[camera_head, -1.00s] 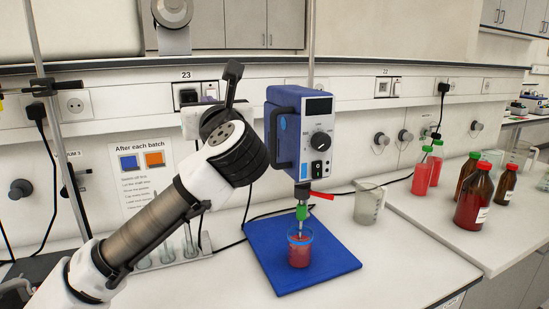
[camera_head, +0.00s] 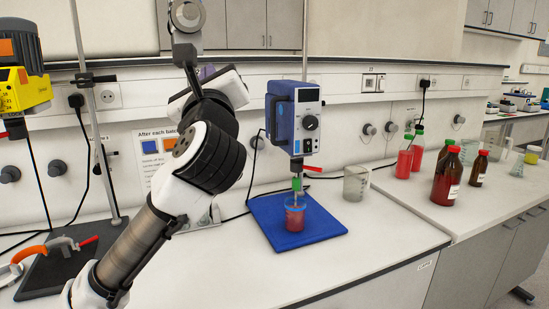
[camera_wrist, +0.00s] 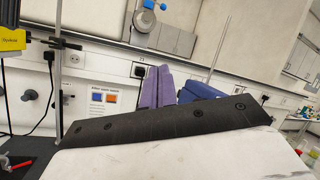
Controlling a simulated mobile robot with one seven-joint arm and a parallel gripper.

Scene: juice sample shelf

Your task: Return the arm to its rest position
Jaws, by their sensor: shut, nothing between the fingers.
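My arm rises from the lower left in the head view, with its black ribbed joint in front of the back wall. My gripper shows in the wrist view as two purple fingers (camera_wrist: 158,84) pressed together, with nothing between them. Its lower part is hidden behind the black plate and white housing of my wrist. In the head view only a small purple bit of the gripper (camera_head: 207,72) shows beyond my white wrist link. The gripper is up near the wall ledge, apart from the bench things.
A blue stirrer (camera_head: 294,118) stands over a beaker of red liquid (camera_head: 295,214) on a blue mat (camera_head: 265,212), right of my arm. A yellow device (camera_head: 22,72) hangs on a stand at left. Red and brown bottles (camera_head: 447,178) stand at right. The front bench is clear.

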